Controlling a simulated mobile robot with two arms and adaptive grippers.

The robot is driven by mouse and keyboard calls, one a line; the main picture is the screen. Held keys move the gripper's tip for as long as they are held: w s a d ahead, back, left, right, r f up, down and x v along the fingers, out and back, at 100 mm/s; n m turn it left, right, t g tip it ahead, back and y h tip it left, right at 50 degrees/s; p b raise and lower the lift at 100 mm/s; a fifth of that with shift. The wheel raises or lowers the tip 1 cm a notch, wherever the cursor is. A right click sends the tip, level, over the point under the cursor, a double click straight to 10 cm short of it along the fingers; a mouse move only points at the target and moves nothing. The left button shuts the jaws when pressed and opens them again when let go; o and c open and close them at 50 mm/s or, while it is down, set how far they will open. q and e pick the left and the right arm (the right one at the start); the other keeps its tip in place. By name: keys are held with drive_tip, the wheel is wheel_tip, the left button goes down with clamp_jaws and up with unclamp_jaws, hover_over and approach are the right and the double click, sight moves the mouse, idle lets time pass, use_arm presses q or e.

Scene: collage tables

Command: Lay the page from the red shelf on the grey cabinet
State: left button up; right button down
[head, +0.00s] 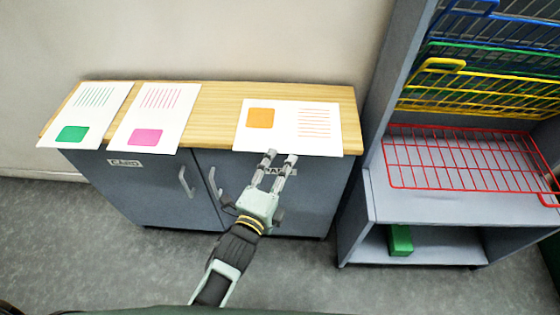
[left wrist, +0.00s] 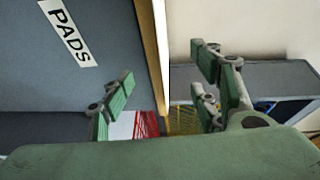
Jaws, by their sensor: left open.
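The grey cabinet (head: 140,187) has a wooden top (head: 215,112). A white page with an orange square and orange lines (head: 283,128) lies flat on the right part of that top, its front edge reaching the cabinet's front edge. The red shelf (head: 450,165), a wire rack at the right, holds no page that I can see. My left gripper (head: 279,161) is open and empty, just in front of the orange page's front edge, apart from it as far as I can tell. Its spread fingers also show in the left wrist view (left wrist: 163,85). My right gripper is not in view.
Pages with a green square (head: 88,112) and a pink square (head: 160,114) lie at the top's left; bare wood separates them from the orange page. Yellow (head: 470,95), green and blue racks sit above the red one. A green block (head: 400,240) lies below.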

use_arm(q)
drive_tip(key=shift+r, duration=0.1)
drive_tip(key=s+r+p, duration=0.2)
drive_tip(key=r+p, duration=0.1)
drive_tip(key=s+r+p, duration=0.1)
drive_tip(key=p, duration=0.1)
drive_tip(key=shift+r, duration=0.4)
drive_tip(key=shift+f, duration=0.1)
idle(0.5)
